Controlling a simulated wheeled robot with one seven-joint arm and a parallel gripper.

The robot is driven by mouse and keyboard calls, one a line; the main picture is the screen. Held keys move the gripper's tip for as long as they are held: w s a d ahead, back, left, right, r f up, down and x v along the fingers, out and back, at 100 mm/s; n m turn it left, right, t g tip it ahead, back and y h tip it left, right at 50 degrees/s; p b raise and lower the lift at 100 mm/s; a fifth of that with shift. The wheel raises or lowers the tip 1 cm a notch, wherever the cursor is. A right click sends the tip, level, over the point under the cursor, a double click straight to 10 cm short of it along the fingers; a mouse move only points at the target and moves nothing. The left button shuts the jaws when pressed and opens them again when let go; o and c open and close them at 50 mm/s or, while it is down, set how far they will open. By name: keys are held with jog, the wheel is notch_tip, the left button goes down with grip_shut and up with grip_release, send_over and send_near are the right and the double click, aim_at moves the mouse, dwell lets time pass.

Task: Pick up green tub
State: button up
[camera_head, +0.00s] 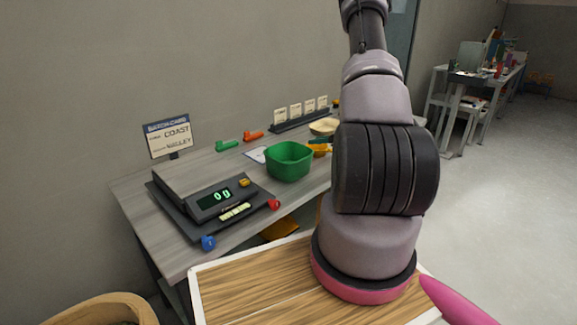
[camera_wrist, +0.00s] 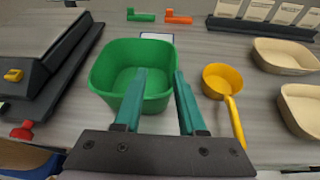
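The green tub (camera_head: 289,163) is an open, rounded-square container standing upright on the grey worktop, right of the scale. In the wrist view the tub (camera_wrist: 105,68) is just ahead of my gripper (camera_wrist: 160,74). My gripper has two teal fingers, spread apart with nothing held between them. The left finger appears over the tub's opening and the right finger just outside its right rim. I cannot tell whether either finger touches the tub.
A black scale (camera_head: 215,200) stands left of the tub. A yellow scoop (camera_wrist: 218,82) lies close on the right, with beige bowls (camera_wrist: 287,56) beyond. Green (camera_head: 228,144) and orange (camera_head: 253,135) pieces and a card rack (camera_head: 300,118) line the back. A wall rises behind.

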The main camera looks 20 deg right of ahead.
aim_at(306, 148)
jog(key=shift+m+h, duration=0.6)
jog(key=shift+w+a+f, duration=0.1)
jog(key=shift+w+f, duration=1.05)
jog(key=shift+w, duration=0.35)
jog(key=shift+w+a+f, duration=0.1)
jog(key=shift+w+f, duration=1.05)
jog(key=shift+w, duration=0.3)
jog(key=shift+w+a+f, duration=0.1)
jog(key=shift+w+f, duration=1.05)
jog(key=shift+w, duration=0.35)
grip_shut()
jog(key=shift+s+f, duration=0.1)
jog(key=shift+s, duration=0.05)
